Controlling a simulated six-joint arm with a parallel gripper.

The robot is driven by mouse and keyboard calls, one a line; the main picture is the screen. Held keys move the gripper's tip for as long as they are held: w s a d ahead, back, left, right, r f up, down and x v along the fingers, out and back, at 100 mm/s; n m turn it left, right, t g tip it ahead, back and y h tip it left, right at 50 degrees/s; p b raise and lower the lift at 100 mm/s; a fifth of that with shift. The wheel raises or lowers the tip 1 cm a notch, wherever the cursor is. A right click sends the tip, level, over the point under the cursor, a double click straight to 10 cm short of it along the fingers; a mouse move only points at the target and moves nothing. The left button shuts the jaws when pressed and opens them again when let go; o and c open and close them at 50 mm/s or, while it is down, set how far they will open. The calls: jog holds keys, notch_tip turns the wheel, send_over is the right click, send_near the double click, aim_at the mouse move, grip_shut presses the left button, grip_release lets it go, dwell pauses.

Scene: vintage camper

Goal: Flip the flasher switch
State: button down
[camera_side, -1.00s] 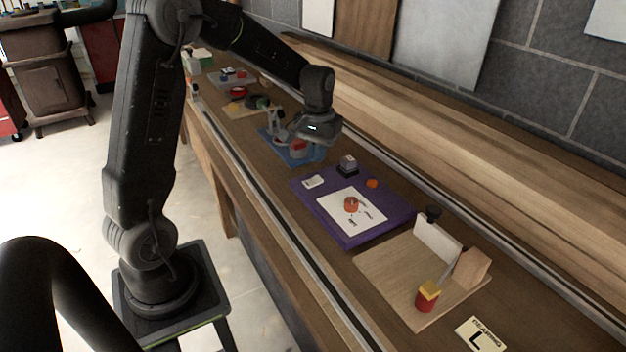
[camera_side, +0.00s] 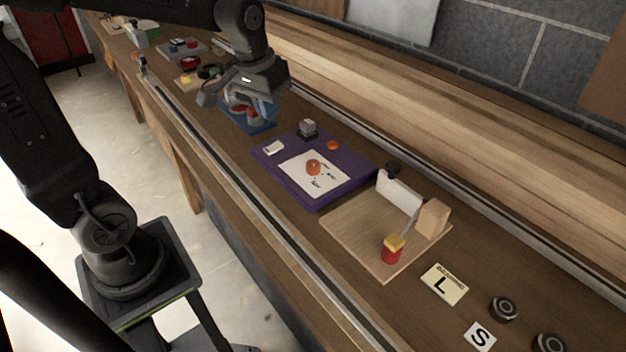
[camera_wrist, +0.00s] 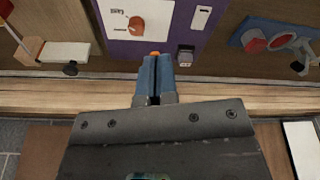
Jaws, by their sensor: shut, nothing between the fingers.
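A purple board (camera_side: 345,186) on the bench carries a white sheet (camera_side: 301,178) with an orange knob (camera_side: 314,167). Behind the sheet are a grey switch-like block on a black base (camera_side: 307,128) and a small orange button (camera_side: 333,145). I cannot read a flasher label. My gripper (camera_side: 232,104) appears above the blue pad in the side view; its tips are hard to make out. In the wrist view, its blue fingers (camera_wrist: 152,60) are shut and empty. Their tips overlap the orange button (camera_wrist: 155,53), with the grey block (camera_wrist: 185,55) just right. Contact is unclear.
The blue pad (camera_wrist: 235,38) carries red and grey parts. A wooden board (camera_side: 345,235) holds a white upright plate (camera_side: 399,194) and a red-yellow block (camera_side: 392,249). A wooden ledge and a wall run along the back.

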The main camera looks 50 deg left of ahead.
jog(key=s+d+r+m+t, duration=0.2)
jog(key=s+d, duration=0.5)
jog(key=s, duration=0.5)
jog(key=shift+d+m+t+h, duration=0.35)
jog(key=shift+m+t, duration=0.25)
jog(key=shift+m, duration=0.1)
jog(key=n+g, duration=0.4)
jog(key=n, duration=1.4)
send_over(278, 145)
jog(key=s, duration=0.2)
notch_tip(278, 145, down, 2)
jog(key=shift+w+f, duration=0.1)
jog(key=shift+f, duration=0.1)
jog(key=shift+f, duration=0.1)
jog(key=f, duration=0.4)
jog(key=w+f, duration=0.1)
jog(key=f, duration=0.8)
jog(key=shift+w+f, duration=0.3)
jog(key=shift+f, duration=0.05)
